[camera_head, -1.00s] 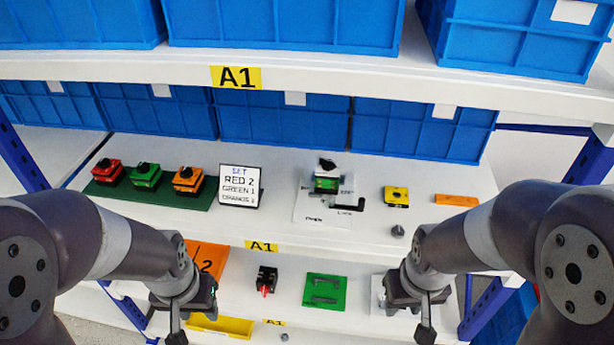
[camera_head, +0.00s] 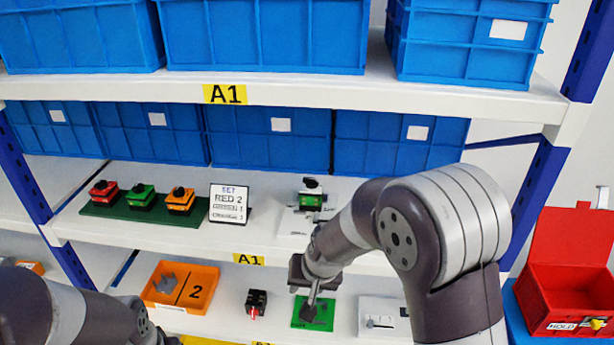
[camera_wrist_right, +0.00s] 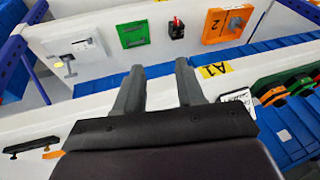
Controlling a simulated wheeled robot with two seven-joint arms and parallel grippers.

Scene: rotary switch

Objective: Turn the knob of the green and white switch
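The green and white switch (camera_head: 311,196) stands on the middle shelf in the head view, with a black knob on top. My right arm passes in front of the board beside it. My right gripper (camera_head: 311,307) is lower and nearer than the switch, apart from it, over the lower shelf in the picture. In the right wrist view its two fingers (camera_wrist_right: 158,85) are spread with nothing between them. The switch cannot be made out there. Only my left arm shows at the lower left of the head view; its fingers are out of frame.
Red, green and orange switches stand on a green board (camera_head: 103,209) at left, beside a sign (camera_head: 229,204). Blue bins (camera_head: 268,140) line the back. The lower shelf holds an orange tray (camera_head: 207,272) and a black-red switch (camera_head: 256,302). A red box (camera_head: 565,300) is at right.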

